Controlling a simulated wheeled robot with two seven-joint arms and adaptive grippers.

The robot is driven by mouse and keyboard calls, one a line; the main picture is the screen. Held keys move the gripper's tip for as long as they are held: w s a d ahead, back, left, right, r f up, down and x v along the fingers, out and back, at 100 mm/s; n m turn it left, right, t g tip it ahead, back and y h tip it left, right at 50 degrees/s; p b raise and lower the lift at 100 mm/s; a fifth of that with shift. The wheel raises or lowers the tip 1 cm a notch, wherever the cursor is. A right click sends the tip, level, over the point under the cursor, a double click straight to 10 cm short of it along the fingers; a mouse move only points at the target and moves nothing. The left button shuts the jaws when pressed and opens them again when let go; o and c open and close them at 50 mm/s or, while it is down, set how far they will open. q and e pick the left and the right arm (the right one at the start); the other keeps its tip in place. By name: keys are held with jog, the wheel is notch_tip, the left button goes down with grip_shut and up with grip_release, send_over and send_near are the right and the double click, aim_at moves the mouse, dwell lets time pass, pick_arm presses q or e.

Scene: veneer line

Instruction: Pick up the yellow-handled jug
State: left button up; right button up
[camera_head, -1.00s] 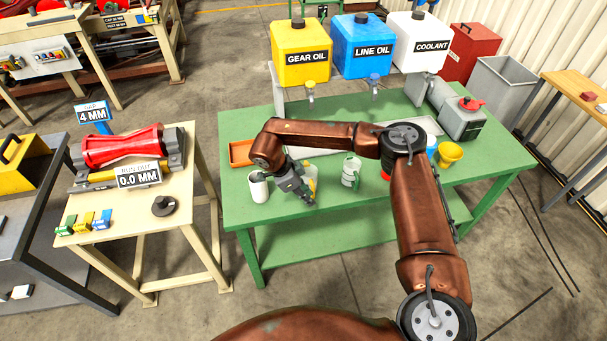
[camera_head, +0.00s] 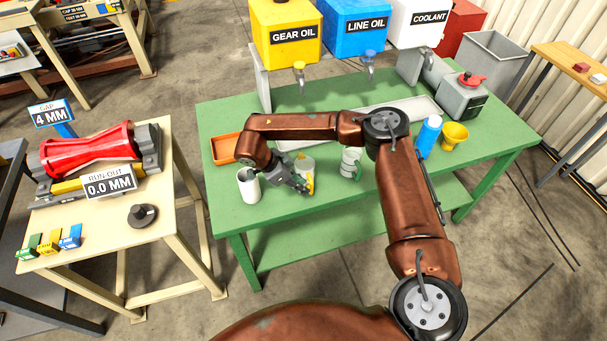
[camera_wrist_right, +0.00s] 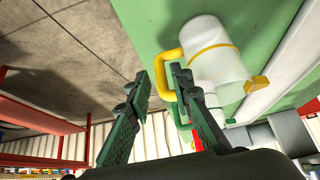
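The yellow-handled jug (camera_head: 306,166) is a pale translucent vessel standing near the front edge of the green table (camera_head: 232,216). My right gripper (camera_head: 304,190) is low at its front left side, partly covering it. In the right wrist view the jug (camera_wrist_right: 222,70) shows its yellow handle (camera_wrist_right: 160,66), rim band and spout. My right gripper (camera_wrist_right: 158,84) is open there, with the handle lying between its green fingers. The right finger overlaps the handle's opening; I cannot tell whether it touches. My left gripper is not in view.
A white mug (camera_head: 249,186) stands close left of the gripper, a green-handled jug (camera_head: 350,163) to the right. An orange tray (camera_head: 224,148) lies behind. A blue bottle (camera_head: 428,136) and yellow cup (camera_head: 454,135) stand farther right. Oil tanks (camera_head: 287,38) are above the back.

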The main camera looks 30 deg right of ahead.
aim_at(311, 196)
jog(key=x, duration=0.7)
jog(key=shift+r, duration=0.1)
jog(key=shift+a, duration=0.1)
jog(key=shift+c, duration=0.3)
grip_shut()
